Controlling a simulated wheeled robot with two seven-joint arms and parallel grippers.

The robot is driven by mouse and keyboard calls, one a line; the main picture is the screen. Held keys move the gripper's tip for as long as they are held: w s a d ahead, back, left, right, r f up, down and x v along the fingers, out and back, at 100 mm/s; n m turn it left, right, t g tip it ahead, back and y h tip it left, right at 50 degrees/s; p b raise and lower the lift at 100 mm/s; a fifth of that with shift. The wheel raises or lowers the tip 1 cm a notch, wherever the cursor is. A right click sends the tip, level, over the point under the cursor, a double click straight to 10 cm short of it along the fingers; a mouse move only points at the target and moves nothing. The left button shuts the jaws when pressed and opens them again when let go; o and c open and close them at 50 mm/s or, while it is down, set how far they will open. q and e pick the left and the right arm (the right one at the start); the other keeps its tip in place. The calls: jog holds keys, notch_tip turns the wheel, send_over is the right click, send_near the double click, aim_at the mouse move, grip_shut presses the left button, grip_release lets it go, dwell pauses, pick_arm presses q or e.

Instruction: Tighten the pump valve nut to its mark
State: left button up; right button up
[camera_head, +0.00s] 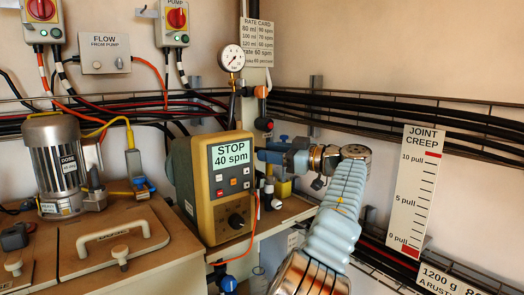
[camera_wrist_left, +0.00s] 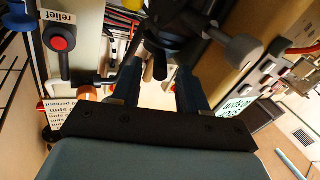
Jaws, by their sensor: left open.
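The pump (camera_head: 212,185) is a yellow-and-grey box on the bench, and its screen reads "STOP 40 spm". My left gripper (camera_head: 268,153) is beside the pump's right side in the head view, with its blue fingers pointing left at the fittings there. In the left wrist view my left gripper (camera_wrist_left: 159,92) is open, its two dark blue fingers apart. Dark valve parts (camera_wrist_left: 160,62) lie just beyond and partly between the fingertips; I cannot tell which part is the nut or whether the fingers touch it. Its mark cannot be made out. My right gripper is not in view.
A pressure gauge (camera_head: 231,58) stands above the fittings. A red-capped relief knob (camera_wrist_left: 60,43) is left of the fingers. A dosing motor (camera_head: 56,165) and a handled lid (camera_head: 113,236) are at left. A "joint creep" scale (camera_head: 412,190) hangs right. Cables line the wall.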

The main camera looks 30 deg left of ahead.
pick_arm(q)
jog(key=shift+s+a, duration=0.15)
jog(key=shift+a, duration=1.4)
grip_shut()
